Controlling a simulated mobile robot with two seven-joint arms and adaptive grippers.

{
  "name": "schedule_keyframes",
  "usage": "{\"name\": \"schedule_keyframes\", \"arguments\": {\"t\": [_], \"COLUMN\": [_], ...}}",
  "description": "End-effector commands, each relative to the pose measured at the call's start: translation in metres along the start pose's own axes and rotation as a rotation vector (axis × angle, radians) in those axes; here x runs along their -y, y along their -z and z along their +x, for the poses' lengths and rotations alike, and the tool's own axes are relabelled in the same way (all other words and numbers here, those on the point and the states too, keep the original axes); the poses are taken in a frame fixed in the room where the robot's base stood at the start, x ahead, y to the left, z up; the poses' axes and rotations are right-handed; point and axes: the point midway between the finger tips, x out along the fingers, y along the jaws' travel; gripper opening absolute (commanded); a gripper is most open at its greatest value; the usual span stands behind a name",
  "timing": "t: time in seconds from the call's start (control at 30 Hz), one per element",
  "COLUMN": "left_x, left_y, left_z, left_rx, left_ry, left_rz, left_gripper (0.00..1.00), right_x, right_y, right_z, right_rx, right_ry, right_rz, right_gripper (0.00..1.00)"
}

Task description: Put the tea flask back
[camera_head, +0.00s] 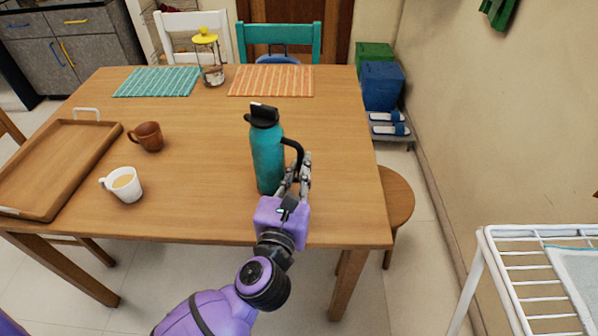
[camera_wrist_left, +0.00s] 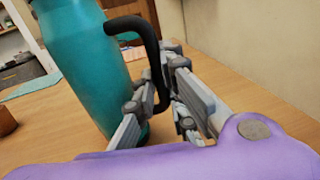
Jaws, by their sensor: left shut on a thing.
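The tea flask (camera_head: 267,158) is a teal bottle with a black lid and a black side handle. It stands upright near the front right part of the wooden table (camera_head: 330,190); I cannot tell whether its base touches the top. My left gripper (camera_head: 299,172) is at the flask's right side, shut on the black handle. In the left wrist view the flask (camera_wrist_left: 88,60) fills the left side, and the fingers of my left gripper (camera_wrist_left: 160,105) are around the lower part of the handle. My right gripper is not in view.
A wooden tray (camera_head: 62,162), a brown mug (camera_head: 148,136) and a white cup (camera_head: 126,184) are on the left. A yellow-topped glass bottle (camera_head: 212,62) stands at the back between a teal placemat (camera_head: 157,82) and an orange one (camera_head: 271,81). The table's middle is clear. A white rack (camera_head: 530,290) stands right.

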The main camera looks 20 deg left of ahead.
Motion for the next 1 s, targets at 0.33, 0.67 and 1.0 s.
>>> {"name": "schedule_keyframes", "arguments": {"t": [0.33, 0.67, 1.0], "left_x": [0.000, 0.000, -0.001], "left_y": [0.003, -0.001, 0.003], "left_z": [0.000, 0.000, -0.060], "left_rx": [0.000, 0.001, -0.006], "left_ry": [-0.001, 0.000, -0.001], "left_rz": [0.000, 0.001, -0.002], "left_gripper": [0.30, 0.30, 0.30], "right_x": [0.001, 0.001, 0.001], "right_y": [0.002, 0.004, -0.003], "right_z": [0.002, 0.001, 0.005], "right_rx": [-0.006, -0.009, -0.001], "right_ry": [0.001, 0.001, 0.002], "right_rz": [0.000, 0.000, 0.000], "right_gripper": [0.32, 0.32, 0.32]}}
